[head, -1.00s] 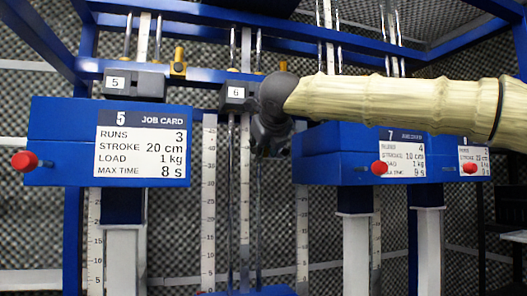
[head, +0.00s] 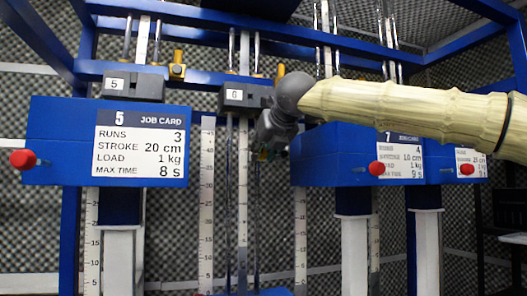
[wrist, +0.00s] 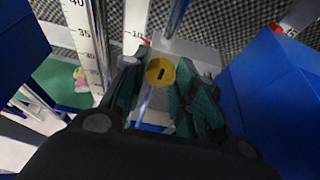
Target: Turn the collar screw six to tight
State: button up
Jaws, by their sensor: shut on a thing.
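The black block labelled 6 (head: 240,97) sits on the rods of the middle station in the head view. My gripper (head: 262,148) hangs below and right of that block, pointing down and partly hidden by its own dark body. In the wrist view, the green-lined fingers of my gripper (wrist: 163,95) are on both sides of a round yellow screw head (wrist: 160,71) with a dark slot. The gripper is shut on this screw. The screw cannot be made out in the head view.
A blue box with job card 5 (head: 60,142) and a red knob (head: 23,159) stands left. Blue boxes with card 7 (head: 325,150) stand close right of my gripper. Vertical rods and a white scale (head: 207,215) run beside it. A blue frame bar (head: 210,82) crosses above.

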jog(key=shift+f, duration=0.2)
jog(key=o, duration=1.1)
jog(key=shift+w, duration=0.1)
jog(key=shift+c, duration=0.2)
jog(key=shift+r, duration=0.1)
jog(key=shift+s+d+r, duration=0.25)
jog(key=shift+s+r, duration=0.1)
jog(key=shift+s, duration=0.25)
jog(key=v, duration=1)
jog(key=shift+s+d, duration=0.15)
jog(key=shift+s, duration=0.15)
